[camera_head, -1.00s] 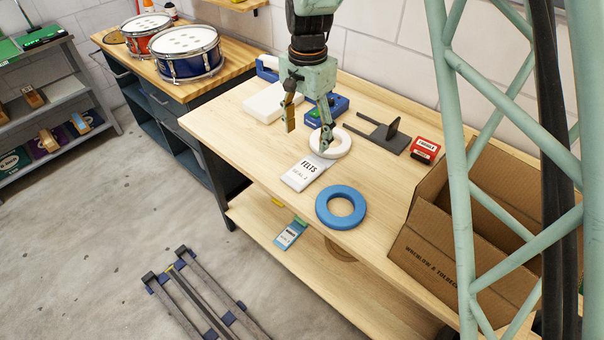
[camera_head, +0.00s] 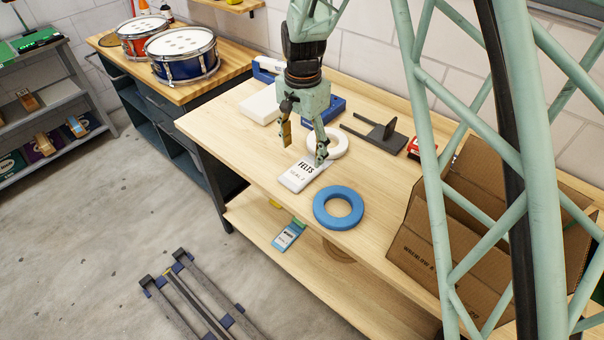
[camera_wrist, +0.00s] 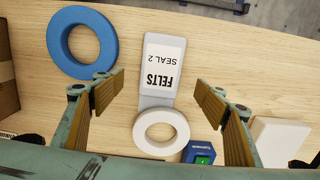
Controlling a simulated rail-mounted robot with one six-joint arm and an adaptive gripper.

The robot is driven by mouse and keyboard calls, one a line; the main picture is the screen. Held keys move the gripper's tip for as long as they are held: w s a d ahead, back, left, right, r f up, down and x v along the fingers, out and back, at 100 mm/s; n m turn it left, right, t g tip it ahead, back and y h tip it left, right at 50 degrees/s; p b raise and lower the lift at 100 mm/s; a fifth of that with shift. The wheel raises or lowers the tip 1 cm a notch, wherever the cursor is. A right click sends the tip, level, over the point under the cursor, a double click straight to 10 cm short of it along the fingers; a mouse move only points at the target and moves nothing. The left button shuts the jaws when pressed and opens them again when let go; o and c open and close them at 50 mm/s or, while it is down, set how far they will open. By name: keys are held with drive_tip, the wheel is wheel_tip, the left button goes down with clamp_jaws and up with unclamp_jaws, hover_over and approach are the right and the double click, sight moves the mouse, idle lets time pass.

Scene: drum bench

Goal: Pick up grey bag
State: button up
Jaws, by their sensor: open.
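The grey bag (camera_head: 303,173) lies flat on the wooden bench, with a white label reading FELTS, SEAL 2. In the wrist view the bag (camera_wrist: 158,94) lies between the lines of my open fingers, beyond their tips. My gripper (camera_head: 302,156) is open and empty, and hangs above the bench over the bag's far end. In the wrist view my gripper (camera_wrist: 159,88) shows one finger on each side of the bag. I cannot tell the exact height of the fingertips above it.
A white ring (camera_wrist: 161,132) lies right against the bag's far end. A blue ring (camera_head: 338,207) lies nearer the front edge. A blue box (camera_wrist: 200,152), a dark bracket (camera_head: 378,131) and an open cardboard box (camera_head: 422,242) stand around. A white block (camera_head: 260,104) lies at the back left.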

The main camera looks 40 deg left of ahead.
sight(302, 171)
drive_tip(key=shift+f, duration=1.5)
drive_tip(key=shift+a+f+b, duration=0.1)
drive_tip(key=shift+f+b, duration=0.2)
drive_tip(key=shift+f, duration=2.3)
drive_tip(key=shift+c, duration=0.2)
drive_tip(key=c, duration=0.9)
drive_tip(key=shift+r, duration=0.1)
wheel_tip(302, 171, up, 10)
drive_tip(key=p, duration=0.4)
